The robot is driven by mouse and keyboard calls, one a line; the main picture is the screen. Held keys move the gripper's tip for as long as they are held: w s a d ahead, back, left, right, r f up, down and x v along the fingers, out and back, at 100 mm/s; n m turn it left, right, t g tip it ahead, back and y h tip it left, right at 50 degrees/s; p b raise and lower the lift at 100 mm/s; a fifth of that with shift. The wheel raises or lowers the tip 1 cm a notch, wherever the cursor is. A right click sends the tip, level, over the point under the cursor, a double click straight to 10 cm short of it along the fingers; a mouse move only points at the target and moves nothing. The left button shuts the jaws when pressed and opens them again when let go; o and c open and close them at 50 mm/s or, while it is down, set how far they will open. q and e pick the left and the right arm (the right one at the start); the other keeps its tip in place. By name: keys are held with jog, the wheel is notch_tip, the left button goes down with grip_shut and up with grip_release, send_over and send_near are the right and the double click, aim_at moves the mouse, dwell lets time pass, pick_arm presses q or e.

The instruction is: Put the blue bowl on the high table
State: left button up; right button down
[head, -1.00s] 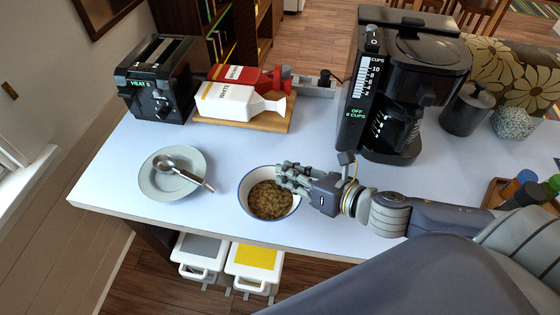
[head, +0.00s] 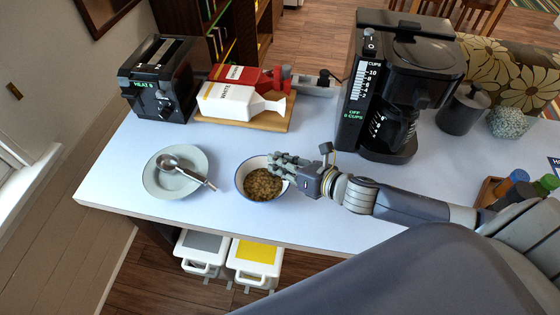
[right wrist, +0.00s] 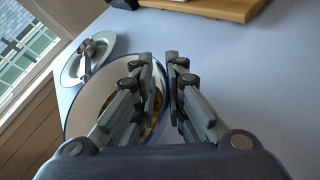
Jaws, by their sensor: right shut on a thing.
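The blue bowl (head: 246,186) is white with a blue rim and holds brown food. It is near the front edge of the light blue-white tabletop (head: 330,215), right of a plate. I cannot tell whether it touches the tabletop or hangs just above it. My right gripper (head: 281,165) is shut on the bowl's right rim, its fingers hiding that part. In the right wrist view the bowl (right wrist: 93,98) lies left of and between the fingers (right wrist: 171,75). My left gripper is not in view.
A grey plate (head: 158,183) with a spoon (head: 185,173) lies left of the bowl. Bins (head: 255,255) are below the front edge.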

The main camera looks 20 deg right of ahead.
jog(key=c, duration=1.6)
grip_release()
jog(key=shift+c, duration=0.2)
jog(key=shift+r, duration=0.1)
jog(key=shift+s+d, duration=0.25)
jog(key=shift+s, duration=0.25)
jog(key=b+v, duration=0.1)
jog(key=v, duration=0.4)
jog(key=shift+s+r, duration=0.1)
jog(key=shift+s, duration=0.05)
jog(key=shift+b+v, duration=0.4)
jog(key=shift+v, duration=2.4)
jog(key=shift+r, duration=0.1)
